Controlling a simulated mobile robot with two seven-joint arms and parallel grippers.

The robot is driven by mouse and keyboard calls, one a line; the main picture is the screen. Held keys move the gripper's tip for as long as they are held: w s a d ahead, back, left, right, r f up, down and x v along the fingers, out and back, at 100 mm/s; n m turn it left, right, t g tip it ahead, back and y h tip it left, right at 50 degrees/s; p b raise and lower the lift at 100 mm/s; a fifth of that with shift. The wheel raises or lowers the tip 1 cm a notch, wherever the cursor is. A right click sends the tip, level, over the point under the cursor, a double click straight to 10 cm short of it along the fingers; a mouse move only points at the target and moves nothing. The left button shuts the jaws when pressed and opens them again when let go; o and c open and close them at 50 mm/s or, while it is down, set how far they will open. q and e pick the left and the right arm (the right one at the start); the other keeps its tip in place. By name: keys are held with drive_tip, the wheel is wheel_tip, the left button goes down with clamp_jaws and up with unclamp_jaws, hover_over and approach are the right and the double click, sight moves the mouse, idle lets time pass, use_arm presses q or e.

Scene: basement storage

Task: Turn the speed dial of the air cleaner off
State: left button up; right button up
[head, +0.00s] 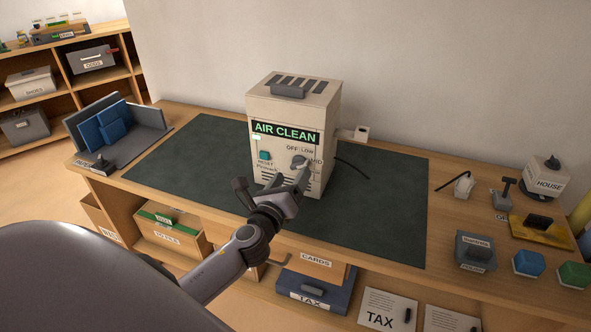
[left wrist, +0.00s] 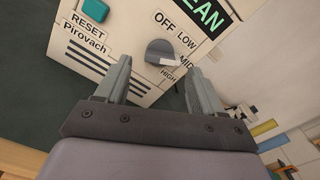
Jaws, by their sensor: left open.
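The air cleaner (head: 283,175) is a cream box with a lit "AIR CLEAN" sign, standing on the dark mat (head: 385,190). Its grey speed dial (head: 298,162) is on the front, right of a teal reset button (head: 264,155). In the left wrist view the dial (left wrist: 160,50) sits among the labels OFF, LOW, MID and HIGH; I cannot tell surely which one it points to. My left gripper (head: 289,180) is open in front of the dial. Its fingers (left wrist: 158,72) stand either side of and short of the dial, holding nothing. My right gripper is not in view.
A file holder with blue folders (head: 110,125) stands at the left of the bench. A grey box (head: 475,250), blocks and a "HOUSE" box (head: 543,178) stand at the right.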

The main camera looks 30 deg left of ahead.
sight(297, 168)
use_arm(q)
drive_tip(key=shift+x, duration=1.9)
drive_tip(key=c, duration=1.1)
drive_tip(key=shift+o, duration=0.2)
